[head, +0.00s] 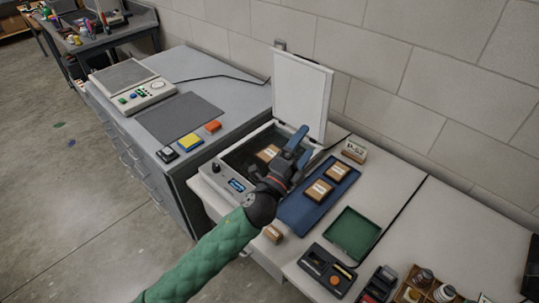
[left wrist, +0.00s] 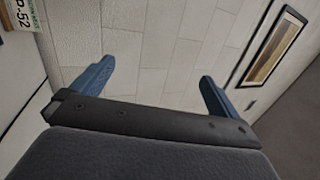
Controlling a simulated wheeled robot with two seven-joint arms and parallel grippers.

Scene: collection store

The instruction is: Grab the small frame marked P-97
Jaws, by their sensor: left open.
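Several small brown frames with white labels show in the head view. One frame (head: 268,153) lies in an open-lidded case (head: 237,157). Two more, an upper frame (head: 337,173) and a lower frame (head: 318,191), lie on a blue tray (head: 345,187). Another brown piece (head: 273,234) is at the table's front edge. Their labels are too small to read, so I cannot tell which is P-97. My left gripper (head: 304,142) is open, with blue fingers, above the area between case and tray. In the left wrist view its jaws (left wrist: 156,72) are apart with nothing between them. My right gripper is out of view.
The case's white lid (head: 301,92) stands upright behind the gripper. A picture (left wrist: 275,50) hangs on the wall.

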